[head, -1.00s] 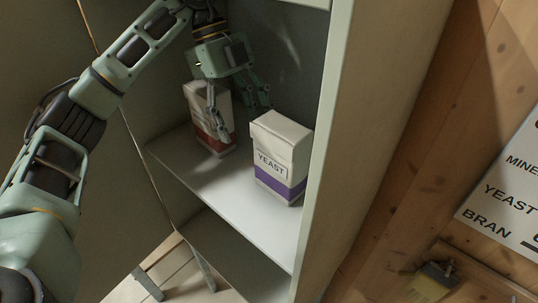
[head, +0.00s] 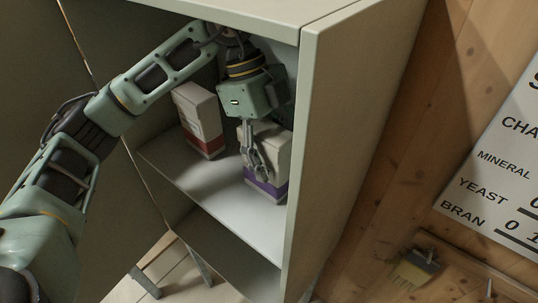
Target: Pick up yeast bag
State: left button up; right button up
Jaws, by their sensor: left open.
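The yeast bag (head: 270,150), a white block-shaped bag with a purple band at its base, stands upright on the cabinet shelf (head: 232,210) at the right side. My left gripper (head: 258,176) is pointed down in front of the bag, its fingers open and overlapping the bag's front in the head view. The fingers and palm hide the bag's label and part of its top. I cannot tell whether the fingers touch it. My right gripper is not in view.
A second white bag with a red band (head: 200,118) stands on the same shelf to the left. The cabinet's right side panel (head: 335,130) is close beside the yeast bag. A sign (head: 500,170) hangs on the wooden wall at right. The front of the shelf is clear.

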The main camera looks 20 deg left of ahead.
pick_arm(q)
jog(key=shift+a+f, duration=0.1)
jog(key=shift+a, duration=0.05)
jog(key=shift+f, duration=0.25)
dwell(0.4)
jog(key=c, duration=1.5)
jog(key=shift+c, duration=0.4)
jog(key=shift+w+r, duration=0.1)
jog(key=shift+r, duration=0.1)
